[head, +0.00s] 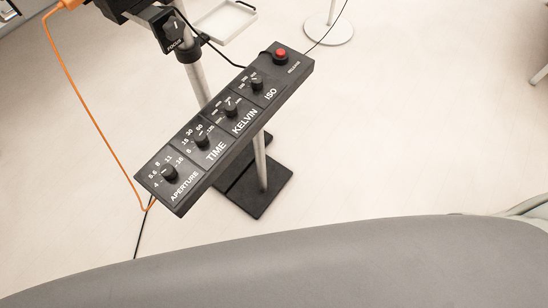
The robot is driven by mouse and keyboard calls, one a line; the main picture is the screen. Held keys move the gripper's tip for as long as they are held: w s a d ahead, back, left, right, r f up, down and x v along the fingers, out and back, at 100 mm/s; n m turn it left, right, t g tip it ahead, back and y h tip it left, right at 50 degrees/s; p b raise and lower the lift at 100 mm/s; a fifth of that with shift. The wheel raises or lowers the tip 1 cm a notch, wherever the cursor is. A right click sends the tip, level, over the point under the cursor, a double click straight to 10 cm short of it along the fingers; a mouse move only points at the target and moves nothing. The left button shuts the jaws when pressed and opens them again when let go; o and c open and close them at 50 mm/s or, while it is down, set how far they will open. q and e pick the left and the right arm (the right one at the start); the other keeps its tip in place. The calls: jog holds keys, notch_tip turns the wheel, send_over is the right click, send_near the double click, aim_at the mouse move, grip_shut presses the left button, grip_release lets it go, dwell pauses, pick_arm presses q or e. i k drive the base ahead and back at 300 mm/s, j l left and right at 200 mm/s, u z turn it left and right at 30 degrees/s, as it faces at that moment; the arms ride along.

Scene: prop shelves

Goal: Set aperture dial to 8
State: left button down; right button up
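The aperture dial (169,174) is a small round black knob at the near left end of a black control panel (190,190). The white numbers 4, 5.6, 8, 11 and 16 curve around it, with 8 at its upper left. A small light mark shows on the knob's left side, but it is too small to tell which number it points to. The word APERTURE is printed below the dial. Nothing touches the dial. Neither of my grippers is in view.
The panel also bears TIME (201,139), KELVIN (230,109) and ISO (256,84) dials and a red button (281,55). It stands on a post with a black base (262,196). An orange cable (92,118) hangs at left.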

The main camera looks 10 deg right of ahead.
aim_at(168, 172)
jog(key=k+u, duration=0.1)
jog(key=u, duration=0.7)
